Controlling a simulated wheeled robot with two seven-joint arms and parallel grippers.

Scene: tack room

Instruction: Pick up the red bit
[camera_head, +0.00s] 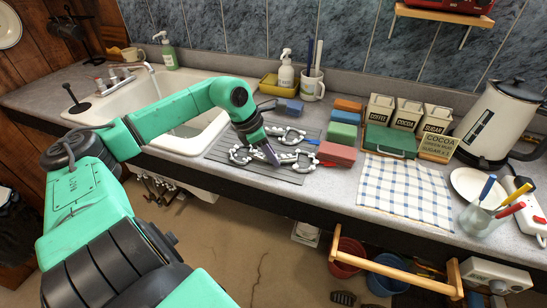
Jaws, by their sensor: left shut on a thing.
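Several silver jointed bits lie on the grey ribbed mat (222,153) on the counter. The front one (300,157) has a small red part at its right end, and I take it as the red bit. Another bit (286,135) lies behind it, and one (238,156) lies to the left. My left gripper (271,156) reaches down onto the mat from the left, shut at the left part of the front bit. Its fingers hide the exact grip, and the bit still appears low at the mat. My right gripper is not in view.
A sink (165,105) is left of the mat. Farther right are canisters (408,113), a checked cloth (405,190), a kettle (497,125) and a glass (480,218) of coloured-handled tools. The counter's front edge is close.

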